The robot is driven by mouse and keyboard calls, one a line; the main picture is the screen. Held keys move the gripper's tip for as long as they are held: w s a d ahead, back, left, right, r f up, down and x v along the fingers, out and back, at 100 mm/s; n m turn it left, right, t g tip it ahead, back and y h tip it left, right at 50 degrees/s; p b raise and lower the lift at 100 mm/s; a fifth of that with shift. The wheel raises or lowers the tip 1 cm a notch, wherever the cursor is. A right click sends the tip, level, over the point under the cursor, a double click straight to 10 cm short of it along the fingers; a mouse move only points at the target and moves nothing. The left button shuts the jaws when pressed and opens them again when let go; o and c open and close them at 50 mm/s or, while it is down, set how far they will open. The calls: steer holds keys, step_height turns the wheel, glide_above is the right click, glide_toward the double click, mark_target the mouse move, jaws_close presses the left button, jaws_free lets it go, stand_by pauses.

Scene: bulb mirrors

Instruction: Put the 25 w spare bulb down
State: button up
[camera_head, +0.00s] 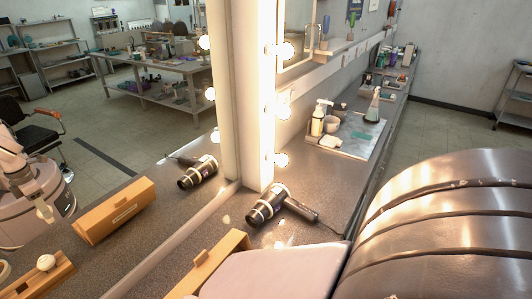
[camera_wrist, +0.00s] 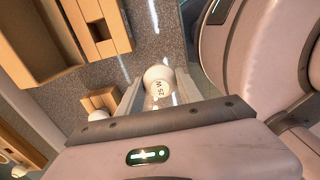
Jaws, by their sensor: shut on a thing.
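In the head view my arm hides the gripper and the held bulb.
An open wooden box (camera_wrist: 35,78) and a slotted wooden piece (camera_wrist: 100,25) lie to the upper left. A hair dryer (camera_head: 265,207) lies by the lit mirror frame (camera_head: 252,100). A tray (camera_head: 347,145) with bottles stands farther back. The mirror (camera_head: 130,150) reflects box, dryer and holder.

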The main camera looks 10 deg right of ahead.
steer(key=w+f+b, duration=0.1)
steer(key=w, duration=0.3)
steer(key=w+f+b, duration=0.2)
steer(key=w, duration=0.2)
steer(key=w+a+f+b, duration=0.1)
steer(key=w+f+b, duration=0.1)
steer(key=w, duration=0.3)
steer(key=shift+r+p, duration=0.2)
steer(key=shift+p, duration=0.15)
steer(key=shift+f, duration=0.1)
steer(key=o, duration=1.3)
steer(key=shift+o, duration=0.2)
